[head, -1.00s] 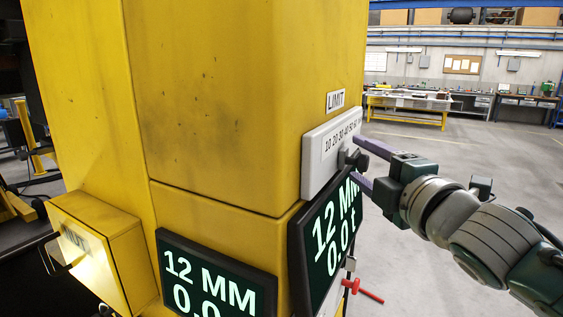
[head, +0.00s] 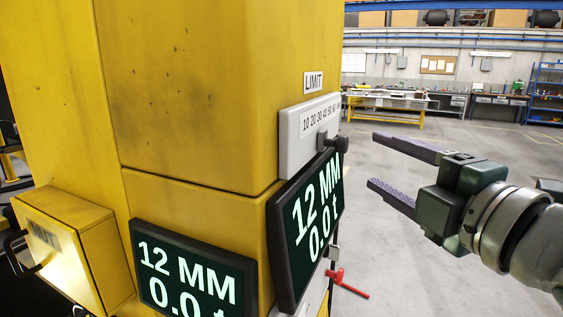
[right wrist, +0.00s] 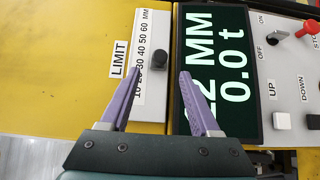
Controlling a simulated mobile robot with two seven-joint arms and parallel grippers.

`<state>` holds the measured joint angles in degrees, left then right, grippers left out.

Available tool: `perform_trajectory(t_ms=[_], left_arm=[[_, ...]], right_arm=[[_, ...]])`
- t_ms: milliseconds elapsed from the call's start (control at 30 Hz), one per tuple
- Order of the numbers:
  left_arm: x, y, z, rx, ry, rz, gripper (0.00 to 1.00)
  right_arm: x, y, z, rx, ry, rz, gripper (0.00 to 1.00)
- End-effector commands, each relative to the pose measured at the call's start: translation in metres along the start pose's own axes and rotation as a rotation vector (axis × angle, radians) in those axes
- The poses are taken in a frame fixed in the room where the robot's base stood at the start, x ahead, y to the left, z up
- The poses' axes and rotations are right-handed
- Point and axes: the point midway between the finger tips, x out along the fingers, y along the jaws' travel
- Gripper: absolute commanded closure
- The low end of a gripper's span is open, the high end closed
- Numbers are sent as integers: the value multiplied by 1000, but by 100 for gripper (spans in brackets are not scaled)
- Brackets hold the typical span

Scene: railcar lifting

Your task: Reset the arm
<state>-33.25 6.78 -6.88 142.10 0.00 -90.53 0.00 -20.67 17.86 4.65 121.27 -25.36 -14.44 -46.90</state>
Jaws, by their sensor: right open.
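My right gripper (head: 378,160) is open and empty, to the right of the yellow column (head: 200,90) in the head view. Its two purple fingers point at the limit scale (head: 309,135), apart from it. In the right wrist view the open fingers (right wrist: 158,75) frame the dark limit knob (right wrist: 158,67), which lies beyond their tips. The knob (head: 338,143) sits at the lower edge of the scale plate in the head view. My left gripper is not in view.
Two dark displays read 12 MM: one on the side (head: 308,235) and one on the front (head: 190,275). A red lever (head: 348,285) sticks out below. The right wrist view shows a switch panel (right wrist: 290,75). Open floor lies to the right, with workbenches behind.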

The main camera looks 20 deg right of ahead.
Motion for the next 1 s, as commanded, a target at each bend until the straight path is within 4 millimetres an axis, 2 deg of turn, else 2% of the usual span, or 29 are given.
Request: perform_trajectory(t_ms=[300,367,467,567,733,800,900,1000], left_arm=[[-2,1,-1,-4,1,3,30],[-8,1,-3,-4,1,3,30],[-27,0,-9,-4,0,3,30],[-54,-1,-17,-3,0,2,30],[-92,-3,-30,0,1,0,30],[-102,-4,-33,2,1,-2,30],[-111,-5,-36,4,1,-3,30],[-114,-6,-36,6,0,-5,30]], right_arm=[[0,0,0,12,-4,-8,37],[-3,1,0,57,-21,-37,37],[-14,-3,1,233,-95,-158,37],[-42,-17,-5,504,-223,-359,37],[-119,-40,-38,918,-493,-737,37],[-151,-42,-53,1026,-598,-866,37],[-187,-42,-69,1118,-715,-1001,37],[-207,-42,-78,1156,-781,-1073,37]])
